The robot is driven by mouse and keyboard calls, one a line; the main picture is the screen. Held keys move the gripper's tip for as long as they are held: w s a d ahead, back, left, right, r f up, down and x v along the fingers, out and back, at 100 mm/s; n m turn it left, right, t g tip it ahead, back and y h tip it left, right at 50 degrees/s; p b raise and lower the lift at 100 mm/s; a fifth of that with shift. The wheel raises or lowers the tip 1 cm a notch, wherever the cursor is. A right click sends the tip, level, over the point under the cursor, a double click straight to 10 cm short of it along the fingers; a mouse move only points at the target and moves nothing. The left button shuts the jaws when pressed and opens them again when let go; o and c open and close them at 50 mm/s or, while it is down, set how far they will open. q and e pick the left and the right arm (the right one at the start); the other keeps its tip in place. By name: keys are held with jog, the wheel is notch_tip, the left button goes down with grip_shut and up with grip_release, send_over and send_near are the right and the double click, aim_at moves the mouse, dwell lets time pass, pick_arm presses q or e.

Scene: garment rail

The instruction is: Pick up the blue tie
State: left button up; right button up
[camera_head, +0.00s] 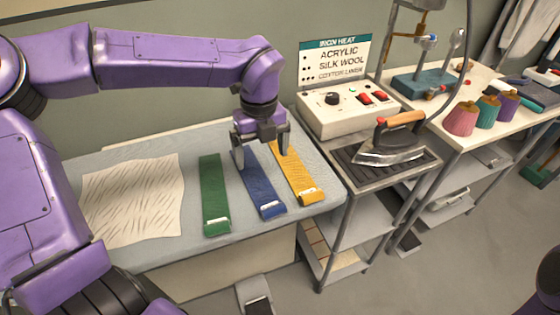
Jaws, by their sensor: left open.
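The blue tie (262,189) lies flat on the grey-blue ironing table, between a green tie (213,190) on its left and a yellow tie (299,178) on its right. A small white label sits near its front end. My left gripper (262,158) points down over the far end of the blue tie, with its fingers apart, one on each side. The far end is partly hidden behind the gripper. I cannot tell whether the fingers touch the tie. My right gripper is not in view.
A creased white cloth (133,200) lies left of the ties. An iron (392,142) rests on a dark plate to the right, before a control box (345,108) and a sign (335,61). Several thread cones, including a pink one (462,119), stand farther right.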

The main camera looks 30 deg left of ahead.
aim_at(260, 189)
pick_arm(q)
jog(key=f, duration=0.1)
jog(key=w+f, duration=0.1)
jog(key=shift+d+f, duration=0.1)
jog(key=shift+f, duration=0.2)
jog(key=s, duration=0.1)
jog(key=s+f, duration=0.1)
jog(key=s+f+p, duration=0.1)
jog(key=shift+s+a, duration=0.2)
jog(key=shift+s, duration=0.1)
jog(key=f, duration=0.1)
jog(key=w+f, duration=0.1)
jog(key=f, duration=0.1)
jog(key=w+f, duration=0.1)
jog(key=f, duration=0.1)
jog(key=shift+w+a+f+p, duration=0.1)
jog(key=shift+a+f+p, duration=0.1)
jog(key=shift+p, duration=0.2)
jog(key=shift+s+r, duration=0.2)
jog(key=shift+s, duration=0.05)
jog(key=shift+s+r, duration=0.1)
jog(key=shift+s, duration=0.1)
jog(key=shift+c, duration=0.9)
jog(key=shift+w, duration=0.1)
jog(key=c, duration=1)
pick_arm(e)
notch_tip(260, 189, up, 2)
